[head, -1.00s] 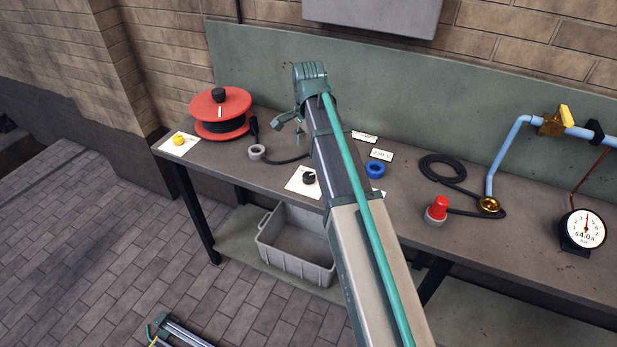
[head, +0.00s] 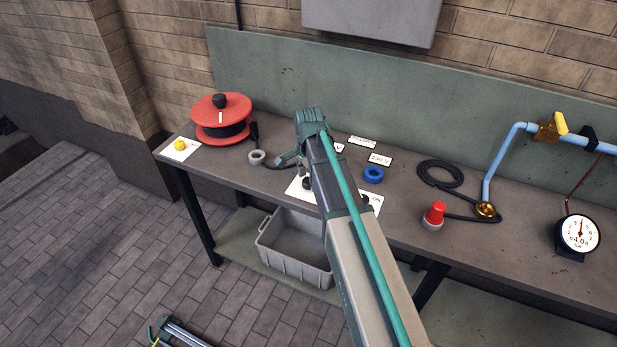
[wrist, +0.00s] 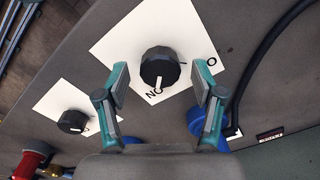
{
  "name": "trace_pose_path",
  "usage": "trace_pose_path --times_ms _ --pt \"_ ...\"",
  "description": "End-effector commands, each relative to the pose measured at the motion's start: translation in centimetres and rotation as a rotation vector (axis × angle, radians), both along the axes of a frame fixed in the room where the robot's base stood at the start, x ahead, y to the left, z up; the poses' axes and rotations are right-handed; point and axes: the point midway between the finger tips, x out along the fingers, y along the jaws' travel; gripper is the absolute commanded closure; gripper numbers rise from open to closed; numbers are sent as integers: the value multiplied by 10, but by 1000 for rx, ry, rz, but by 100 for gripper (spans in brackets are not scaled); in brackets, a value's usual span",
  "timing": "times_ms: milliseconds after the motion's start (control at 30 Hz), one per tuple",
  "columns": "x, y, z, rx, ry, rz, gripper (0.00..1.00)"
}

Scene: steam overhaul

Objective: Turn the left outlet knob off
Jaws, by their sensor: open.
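The left outlet knob (wrist: 160,68) is black and round on a white plate (wrist: 125,45). Its white pointer line faces the ON lettering, upside down in the wrist view. In the head view the knob (head: 308,183) is partly hidden by my arm. My gripper (wrist: 159,80) is open and empty. Its fingertips lie to either side of the knob in the wrist view, with clear gaps; I cannot tell the height left above it. The gripper also shows in the head view (head: 289,168). A second black knob (wrist: 72,121) sits on another white plate.
A blue ring-shaped socket (head: 374,174) and a red plug (head: 435,213) are right of my arm. A red cable reel (head: 220,118) and a grey ring (head: 257,158) are left. A gauge (head: 579,232) and pipe (head: 505,150) stand at right on the bench (head: 330,240).

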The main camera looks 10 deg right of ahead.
Motion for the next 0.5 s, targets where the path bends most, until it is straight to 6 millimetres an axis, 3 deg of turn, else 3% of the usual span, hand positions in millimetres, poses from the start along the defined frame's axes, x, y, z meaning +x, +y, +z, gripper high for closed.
trace_pose_path --times_ms 300,500 --pt "0 0 -2 0 0 0 32" --pt "0 0 -2 0 0 0 65"
